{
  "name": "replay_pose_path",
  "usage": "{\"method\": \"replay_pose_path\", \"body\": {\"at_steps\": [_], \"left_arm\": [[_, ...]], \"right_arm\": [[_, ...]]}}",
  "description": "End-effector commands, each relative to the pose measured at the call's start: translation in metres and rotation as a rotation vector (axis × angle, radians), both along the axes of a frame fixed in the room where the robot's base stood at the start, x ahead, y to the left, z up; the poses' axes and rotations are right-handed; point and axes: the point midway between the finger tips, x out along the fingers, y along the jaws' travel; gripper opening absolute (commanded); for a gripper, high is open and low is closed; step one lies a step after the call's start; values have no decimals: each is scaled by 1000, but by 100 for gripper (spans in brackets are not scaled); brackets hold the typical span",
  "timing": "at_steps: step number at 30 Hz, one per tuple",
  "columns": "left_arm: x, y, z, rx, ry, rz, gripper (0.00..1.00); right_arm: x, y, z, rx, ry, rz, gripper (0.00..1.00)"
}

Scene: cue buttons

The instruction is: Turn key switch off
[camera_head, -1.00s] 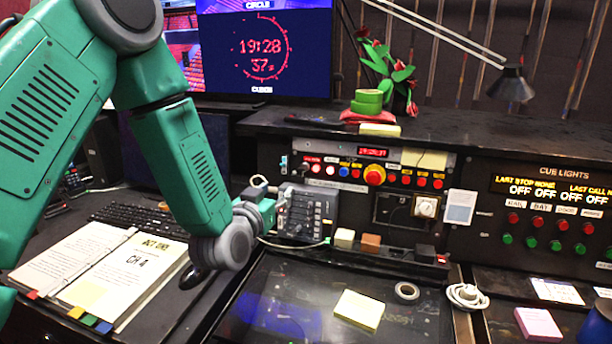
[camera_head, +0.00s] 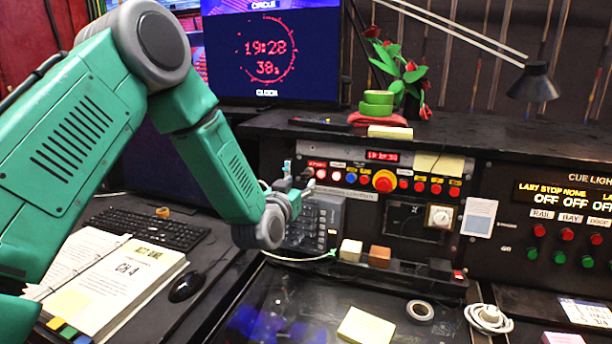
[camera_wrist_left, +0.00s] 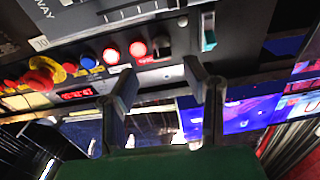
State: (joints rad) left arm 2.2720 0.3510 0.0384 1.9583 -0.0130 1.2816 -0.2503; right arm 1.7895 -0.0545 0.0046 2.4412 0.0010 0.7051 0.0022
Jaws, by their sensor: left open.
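The key switch, a small dark knob (camera_wrist_left: 160,46), sits at the end of a row of buttons on the panel in the left wrist view. In the head view the knob (camera_head: 307,172) is small and close to my gripper. My left gripper (camera_wrist_left: 162,88) is open and empty, its two dark fingers pointing at the panel on either side of the knob's line. The fingertips appear short of the knob; contact cannot be made out. In the head view my left gripper (camera_head: 298,188) is just below the panel's left end. My right gripper is not in view.
A teal toggle (camera_wrist_left: 208,40) is close beside the knob. Lit red and white buttons and a red emergency button (camera_head: 384,181) share the panel. A dark keypad unit (camera_head: 315,222) is just below my gripper. A monitor (camera_head: 270,55) stands behind.

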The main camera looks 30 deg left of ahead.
Motion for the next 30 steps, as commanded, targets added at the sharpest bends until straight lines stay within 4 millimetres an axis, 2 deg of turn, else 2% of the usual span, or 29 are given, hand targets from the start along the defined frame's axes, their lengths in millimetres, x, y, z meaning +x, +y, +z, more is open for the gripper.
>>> {"method": "replay_pose_path", "body": {"at_steps": [3, 9, 20, 21, 24, 30], "left_arm": [[22, 7, 1, 0, -3, 1, 41], [43, 11, 1, -1, -2, 0, 41], [48, 11, 0, 0, 0, 0, 41], [48, 11, 0, 0, 0, 0, 34], [48, 12, 0, 0, -1, 0, 0], [48, 12, 0, -3, -2, 0, 0]], "right_arm": [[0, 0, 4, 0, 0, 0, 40], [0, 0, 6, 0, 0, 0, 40], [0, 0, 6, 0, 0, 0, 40], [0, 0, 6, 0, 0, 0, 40], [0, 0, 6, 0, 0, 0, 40], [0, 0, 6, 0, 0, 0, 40]]}}
